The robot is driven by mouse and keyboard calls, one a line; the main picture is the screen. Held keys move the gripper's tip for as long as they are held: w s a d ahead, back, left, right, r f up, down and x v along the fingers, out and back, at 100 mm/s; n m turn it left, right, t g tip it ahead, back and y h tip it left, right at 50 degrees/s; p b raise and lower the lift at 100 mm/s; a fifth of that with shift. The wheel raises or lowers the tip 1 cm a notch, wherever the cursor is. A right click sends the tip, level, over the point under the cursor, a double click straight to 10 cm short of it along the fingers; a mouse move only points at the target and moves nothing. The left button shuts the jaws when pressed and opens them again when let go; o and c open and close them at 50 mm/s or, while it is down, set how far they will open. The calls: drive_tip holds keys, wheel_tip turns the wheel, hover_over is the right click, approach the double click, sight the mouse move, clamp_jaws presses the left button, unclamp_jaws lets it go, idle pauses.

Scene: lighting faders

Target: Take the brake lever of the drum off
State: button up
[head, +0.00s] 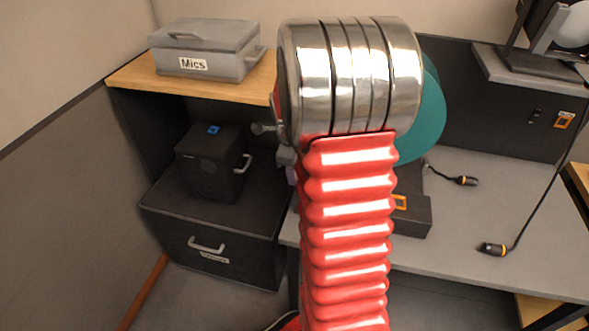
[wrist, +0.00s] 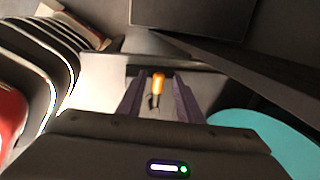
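In the wrist view, my gripper (wrist: 158,84) has its two dark purple fingers apart, with a clear gap between them. A small lever with an orange grip (wrist: 157,83), which looks like the brake lever, shows in that gap. Neither finger visibly touches it, and I cannot tell how far beyond the fingertips it is. In the head view my red and chrome arm hides most of the gripper and the lever. I cannot make out the drum clearly. A teal disc (head: 429,112) shows behind the arm, and I cannot tell whether it belongs to the drum.
A grey Mics case (head: 205,50) sits on a wooden top at the left. A black box with a handle (head: 212,163) stands on a drawer unit (head: 215,232). The grey desk (head: 455,225) at the right holds a black box (head: 415,218) and cabled microphones (head: 494,249).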

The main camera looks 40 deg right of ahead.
drive_tip(key=shift+r, duration=0.1)
wheel_tip(320, 180, up, 13)
drive_tip(key=s+a, duration=0.1)
drive_tip(key=a, duration=0.1)
drive_tip(key=shift+s+a+r, duration=0.15)
drive_tip(key=shift+s, duration=0.05)
idle(0.8)
drive_tip(key=s+a+r+n+t, duration=0.1)
drive_tip(key=s+a+n, duration=0.3)
drive_tip(key=a+n, duration=0.5)
drive_tip(key=s+a+r+n+t+y, duration=0.1)
drive_tip(key=s+a+n+t, duration=0.1)
drive_tip(key=s+a+n, duration=0.3)
drive_tip(key=s+a+r+n+t, duration=0.1)
drive_tip(key=s+a+n, duration=0.3)
drive_tip(key=a+n, duration=1)
drive_tip(key=shift+s+r+n+y, duration=0.15)
drive_tip(key=shift+s+n+y, duration=0.25)
drive_tip(key=shift+n, duration=0.4)
